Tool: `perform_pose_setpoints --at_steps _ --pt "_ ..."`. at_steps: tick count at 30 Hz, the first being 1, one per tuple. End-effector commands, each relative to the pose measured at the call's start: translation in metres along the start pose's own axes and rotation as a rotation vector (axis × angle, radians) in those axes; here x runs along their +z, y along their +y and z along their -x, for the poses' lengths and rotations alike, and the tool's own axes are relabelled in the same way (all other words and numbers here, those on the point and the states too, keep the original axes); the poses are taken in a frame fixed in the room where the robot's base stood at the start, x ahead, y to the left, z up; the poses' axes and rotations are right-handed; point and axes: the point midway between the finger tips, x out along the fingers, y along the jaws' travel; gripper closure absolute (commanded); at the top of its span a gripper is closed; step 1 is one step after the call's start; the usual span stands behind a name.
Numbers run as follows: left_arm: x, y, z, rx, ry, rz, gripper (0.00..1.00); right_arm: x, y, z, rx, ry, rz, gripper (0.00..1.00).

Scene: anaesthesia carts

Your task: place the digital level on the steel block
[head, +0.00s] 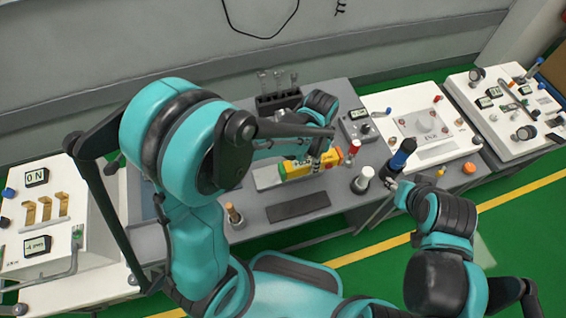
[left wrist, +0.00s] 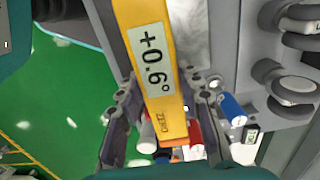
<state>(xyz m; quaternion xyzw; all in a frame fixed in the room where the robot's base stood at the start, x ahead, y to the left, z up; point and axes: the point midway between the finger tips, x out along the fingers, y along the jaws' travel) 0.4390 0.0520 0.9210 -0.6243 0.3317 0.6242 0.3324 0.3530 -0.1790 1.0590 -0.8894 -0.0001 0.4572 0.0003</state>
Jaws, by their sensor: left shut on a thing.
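The digital level (head: 297,169) is a yellow bar with green and red parts in the head view. In the left wrist view the level (left wrist: 158,75) runs between my fingers, its display reading +0.6°. My left gripper (head: 322,157) is shut on it; the fingers also show in the left wrist view (left wrist: 160,110). A pale grey slab, seemingly the steel block (head: 265,178), lies at the level's left end; whether they touch I cannot tell. My right gripper (head: 385,202) is at the bench's front right, near a blue-capped cylinder; its finger opening is unclear.
A dark flat pad (head: 298,206) lies in front on the grey bench. A white-topped cylinder (head: 362,179), a red-capped cylinder (head: 354,148) and a blue-capped cylinder (head: 402,154) stand to the right. A dark rack (head: 278,103) stands behind. White panels flank the bench.

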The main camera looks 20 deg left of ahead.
Motion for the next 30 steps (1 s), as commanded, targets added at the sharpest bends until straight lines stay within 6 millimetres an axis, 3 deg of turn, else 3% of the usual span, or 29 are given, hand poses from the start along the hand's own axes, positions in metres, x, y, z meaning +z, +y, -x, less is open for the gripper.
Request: perform_pose_setpoints --at_steps 3,11,16,24,30 --pt "0.022 -0.023 -0.022 0.000 0.000 0.008 1.00 0.008 0.000 -0.011 0.000 0.000 0.000 0.60" --pt "0.053 -0.054 -0.047 0.000 0.000 0.003 1.00 0.014 0.000 -0.020 0.000 0.000 0.000 0.60" --pt "0.057 -0.058 -0.054 0.000 0.000 0.001 1.00 0.016 0.000 -0.022 0.000 0.000 0.000 0.60" --pt "0.056 -0.058 -0.090 0.000 0.000 0.001 1.00 0.026 0.000 -0.036 0.000 0.000 0.000 0.60" --pt "0.057 -0.057 -0.088 0.000 0.000 0.001 1.00 0.024 0.000 -0.034 0.000 0.000 0.000 0.60"
